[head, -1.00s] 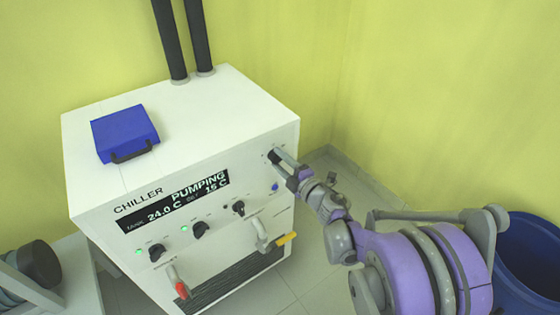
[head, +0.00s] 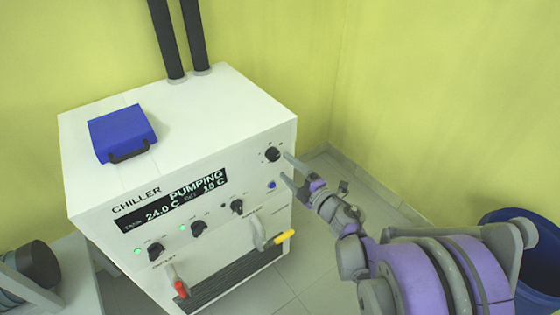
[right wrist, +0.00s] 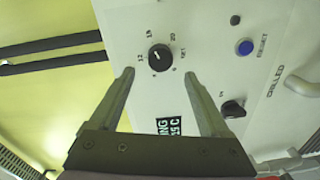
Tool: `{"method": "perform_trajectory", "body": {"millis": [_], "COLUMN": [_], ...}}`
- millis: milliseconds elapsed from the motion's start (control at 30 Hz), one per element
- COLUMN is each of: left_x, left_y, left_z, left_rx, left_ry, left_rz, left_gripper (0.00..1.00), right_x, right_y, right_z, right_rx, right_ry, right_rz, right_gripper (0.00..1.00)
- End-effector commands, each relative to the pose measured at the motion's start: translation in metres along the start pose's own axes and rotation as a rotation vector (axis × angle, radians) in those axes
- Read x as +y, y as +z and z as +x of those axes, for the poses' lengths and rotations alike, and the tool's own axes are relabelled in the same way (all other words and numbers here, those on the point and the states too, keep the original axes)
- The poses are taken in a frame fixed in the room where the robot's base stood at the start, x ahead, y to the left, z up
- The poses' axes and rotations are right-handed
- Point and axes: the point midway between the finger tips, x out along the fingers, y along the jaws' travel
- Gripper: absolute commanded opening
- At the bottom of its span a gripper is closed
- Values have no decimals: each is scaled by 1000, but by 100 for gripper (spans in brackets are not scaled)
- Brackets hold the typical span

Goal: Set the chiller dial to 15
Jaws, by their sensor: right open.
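The white chiller (head: 200,95) fills the left half of the head view. Its black set dial (head: 272,154) is at the upper right of the front panel, with a number scale around it. The dial also shows in the right wrist view (right wrist: 159,57). The chiller display (head: 172,203) shows PUMPING, 24.0 C and a set value that looks like 15 C, though it is small. My right gripper (head: 287,168) is open and empty, just in front of the panel and apart from the dial. In the right wrist view its fingers (right wrist: 159,74) point toward the dial's sides. My left gripper is out of view.
A blue button (head: 271,184) sits below the dial. More black knobs (head: 198,228), a red-handled valve (head: 179,287) and a yellow-handled valve (head: 283,236) are lower on the panel. A blue box (head: 122,131) lies on top. A blue bin (head: 535,255) stands at the right.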

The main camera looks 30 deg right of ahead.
Motion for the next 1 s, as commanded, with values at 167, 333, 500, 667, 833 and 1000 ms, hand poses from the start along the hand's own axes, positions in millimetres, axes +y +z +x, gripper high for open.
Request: {"method": "perform_trajectory", "body": {"millis": [167, 333, 500, 667, 833, 1000], "left_x": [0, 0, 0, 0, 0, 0], "left_y": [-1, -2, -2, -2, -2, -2], "left_z": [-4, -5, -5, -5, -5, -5], "left_rx": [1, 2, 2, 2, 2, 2], "left_ry": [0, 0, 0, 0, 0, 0], "left_rz": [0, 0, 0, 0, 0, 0], "left_gripper": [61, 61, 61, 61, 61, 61], "right_x": [1, 0, 0, 0, 0, 3], "right_y": [0, 0, 0, 0, 0, -1], "right_z": [-34, -51, -55, -54, -54, -53], "right_rx": [-2, -1, 0, 0, 0, -10], "right_ry": [0, 0, 0, 0, 0, 7], "right_rz": [-1, 0, 1, 1, 0, 13], "right_gripper": [80, 80, 80, 80, 80, 80]}}
